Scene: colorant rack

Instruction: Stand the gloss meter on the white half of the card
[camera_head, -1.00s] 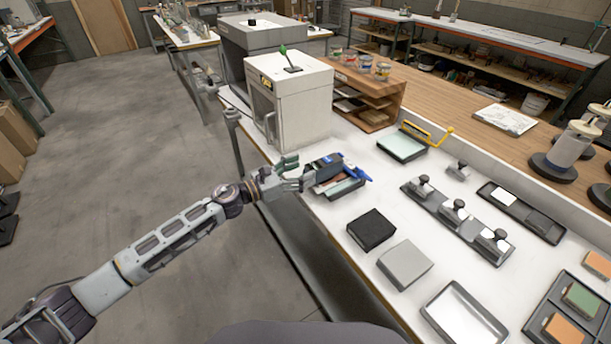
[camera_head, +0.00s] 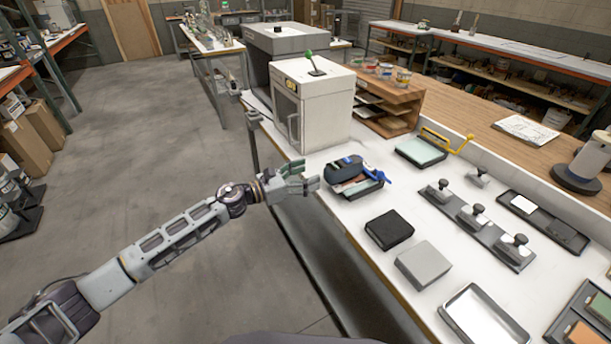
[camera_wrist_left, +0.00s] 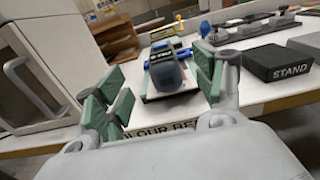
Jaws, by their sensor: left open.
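A dark, rounded device with blue parts, seemingly the gloss meter (camera_head: 343,170), lies in a shallow tray of mixed items near the bench's left edge. In the left wrist view the device (camera_wrist_left: 168,76) shows between and beyond the fingers. My left gripper (camera_head: 310,184), with green finger pads, is open and empty just left of the tray. It also shows open in the left wrist view (camera_wrist_left: 158,98). A dark, framed card at the right has a white half (camera_head: 522,204) and a dark half (camera_head: 566,236). My right gripper is out of view.
A black block (camera_head: 389,229) marked STAND and a grey block (camera_head: 423,264) lie nearer on the bench. A rack of knobbed weights (camera_head: 474,218) stands before the card. A white cabinet (camera_head: 325,115) stands behind the tray. A yellow-handled tool (camera_head: 445,140) lies at the back.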

